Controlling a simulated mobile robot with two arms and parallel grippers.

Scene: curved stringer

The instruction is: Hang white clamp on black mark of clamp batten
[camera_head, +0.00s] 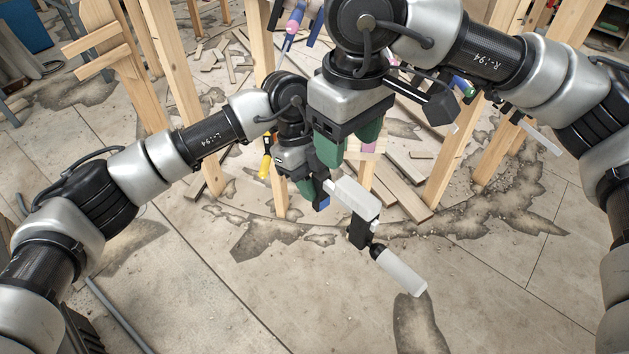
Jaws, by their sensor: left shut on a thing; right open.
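A white clamp (352,197) with a black joint and a white handle (400,272) hangs in the air at the picture's middle, tilted down to the right. My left gripper (308,185), the lower one, is shut on its upper left end; the grip itself is partly hidden. My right gripper (350,145), with green fingers, points down just above and behind the clamp. It is open and looks empty. Upright wooden battens stand behind, but I cannot tell which is the clamp batten. I see no black mark; my arms hide part of the wood.
A wooden post (455,135) stands right of my grippers and another (172,62) stands left. A yellow-handled clamp (266,160) is left of my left gripper. Loose wood pieces (405,195) litter the floor behind.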

